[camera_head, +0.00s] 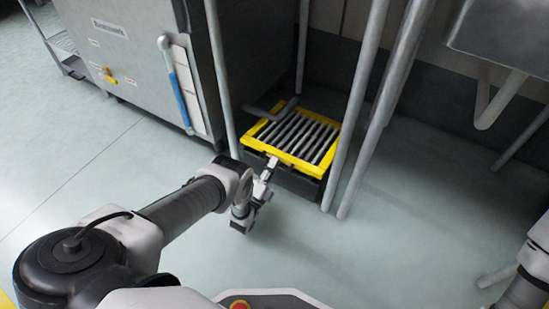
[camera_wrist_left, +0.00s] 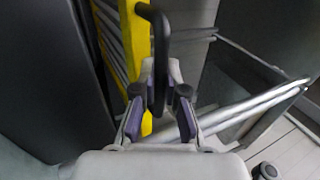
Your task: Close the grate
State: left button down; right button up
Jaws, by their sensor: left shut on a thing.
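The grate (camera_head: 292,138) has a yellow frame with grey bars and lies over a dark box (camera_head: 297,183) on the floor. I cannot tell whether a small gap is left between them. My left gripper (camera_head: 268,172) is at the grate's near side. In the left wrist view the yellow frame (camera_wrist_left: 137,40) stands beside the fingers. A dark bent handle (camera_wrist_left: 158,35) on the frame runs down between the fingertips of the left gripper (camera_wrist_left: 161,75), which is shut on it. My right gripper is out of view.
Grey metal posts (camera_head: 356,105) stand to the right of the grate, and another post (camera_head: 221,80) stands to its left. A large grey cabinet (camera_head: 140,60) is at the upper left.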

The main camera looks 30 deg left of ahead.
pick_arm(q)
jog(key=shift+w, duration=0.1)
jog(key=c, duration=1.2)
grip_release()
